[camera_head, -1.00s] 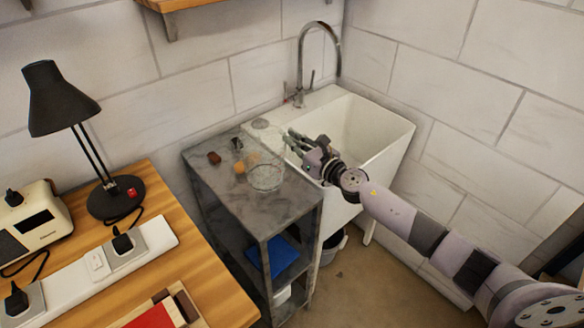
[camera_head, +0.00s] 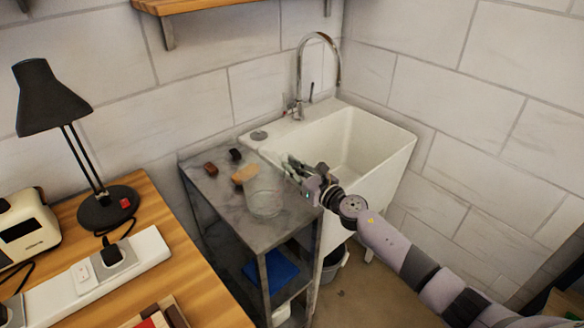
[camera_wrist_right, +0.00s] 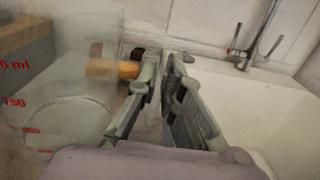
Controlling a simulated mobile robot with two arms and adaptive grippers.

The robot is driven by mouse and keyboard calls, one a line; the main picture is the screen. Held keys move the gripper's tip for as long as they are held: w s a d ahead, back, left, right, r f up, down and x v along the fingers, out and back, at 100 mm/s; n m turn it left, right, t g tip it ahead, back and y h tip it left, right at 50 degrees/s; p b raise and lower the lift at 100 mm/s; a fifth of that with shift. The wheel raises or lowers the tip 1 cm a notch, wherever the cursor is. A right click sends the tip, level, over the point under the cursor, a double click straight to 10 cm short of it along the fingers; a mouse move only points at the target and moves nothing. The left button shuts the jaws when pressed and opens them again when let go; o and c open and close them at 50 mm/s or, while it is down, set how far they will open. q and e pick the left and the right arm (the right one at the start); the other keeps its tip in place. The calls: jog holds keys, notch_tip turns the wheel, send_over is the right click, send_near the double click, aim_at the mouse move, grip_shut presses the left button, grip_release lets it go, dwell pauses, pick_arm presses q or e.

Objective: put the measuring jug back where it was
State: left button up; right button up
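The measuring jug (camera_head: 265,195) is clear and stands upright on the grey metal shelf unit (camera_head: 210,203), near its front right. In the right wrist view the jug (camera_wrist_right: 60,95) fills the left side, with red volume marks. My right gripper (camera_head: 287,163) is just right of the jug, over the edge between shelf unit and sink. In the right wrist view its two fingers (camera_wrist_right: 165,75) are apart with nothing held between them, and the jug is outside them to the left. My left gripper is not in view.
A tan block or brush (camera_head: 245,174), a brown block (camera_head: 210,169) and a small dark item (camera_head: 235,155) lie behind the jug. The white sink (camera_head: 375,150) with a tall tap (camera_head: 299,85) adjoins on the right. A wooden desk (camera_head: 205,290) with a black lamp (camera_head: 50,98) is on the left.

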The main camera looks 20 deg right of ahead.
jog(key=o, duration=0.4)
jog(key=shift+r, duration=0.15)
jog(key=b+v, duration=0.1)
jog(key=v, duration=1)
jog(key=shift+s+d, duration=0.15)
jog(key=shift+s, duration=0.35)
